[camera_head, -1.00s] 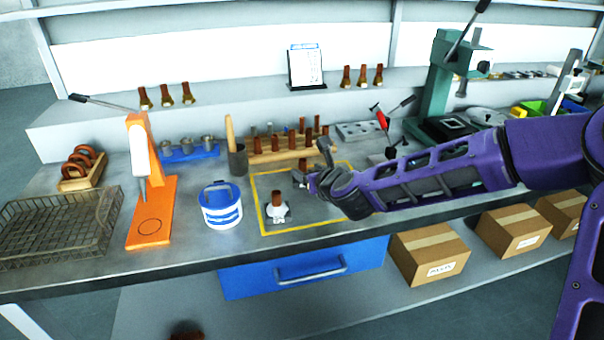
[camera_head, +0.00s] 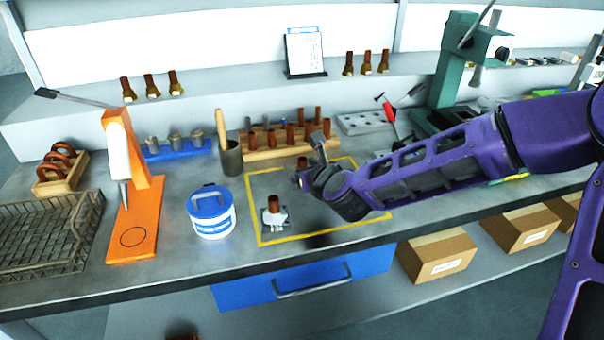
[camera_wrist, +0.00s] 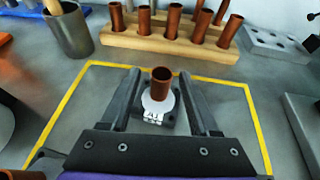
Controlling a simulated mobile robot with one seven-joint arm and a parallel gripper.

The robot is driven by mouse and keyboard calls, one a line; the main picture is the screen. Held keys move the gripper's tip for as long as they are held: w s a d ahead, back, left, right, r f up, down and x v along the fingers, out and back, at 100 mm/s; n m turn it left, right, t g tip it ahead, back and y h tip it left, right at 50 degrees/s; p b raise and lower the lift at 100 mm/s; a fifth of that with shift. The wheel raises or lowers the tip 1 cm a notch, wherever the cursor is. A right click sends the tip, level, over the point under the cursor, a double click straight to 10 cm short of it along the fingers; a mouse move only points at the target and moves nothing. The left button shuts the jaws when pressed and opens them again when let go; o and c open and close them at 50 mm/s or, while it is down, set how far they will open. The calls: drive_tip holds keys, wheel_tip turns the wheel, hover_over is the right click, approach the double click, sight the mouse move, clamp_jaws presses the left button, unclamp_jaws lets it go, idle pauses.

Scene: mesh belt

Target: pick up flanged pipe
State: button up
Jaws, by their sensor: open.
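A short copper-brown pipe with a white round flange at its foot stands upright on a small dark square base inside the yellow outline in the head view (camera_head: 273,205). In the wrist view this flanged pipe (camera_wrist: 161,82) appears between my two fingers, with a white printed label in front of its foot. My gripper (camera_head: 308,162) is open and empty, above the bench, up and to the right of the pipe in the head view. Both fingers show in the wrist view (camera_wrist: 159,76); contact with the pipe is not visible.
A wooden rack (camera_head: 262,152) of copper pipes stands behind the yellow outline (camera_head: 258,222). A dark cup (camera_head: 231,160), blue-white tub (camera_head: 211,214) and orange press (camera_head: 140,200) stand to the left. A grey block with holes (camera_head: 358,123) lies at the back right.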

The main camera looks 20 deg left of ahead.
clamp_jaws()
drive_tip(key=shift+r, duration=0.1)
idle(1.2)
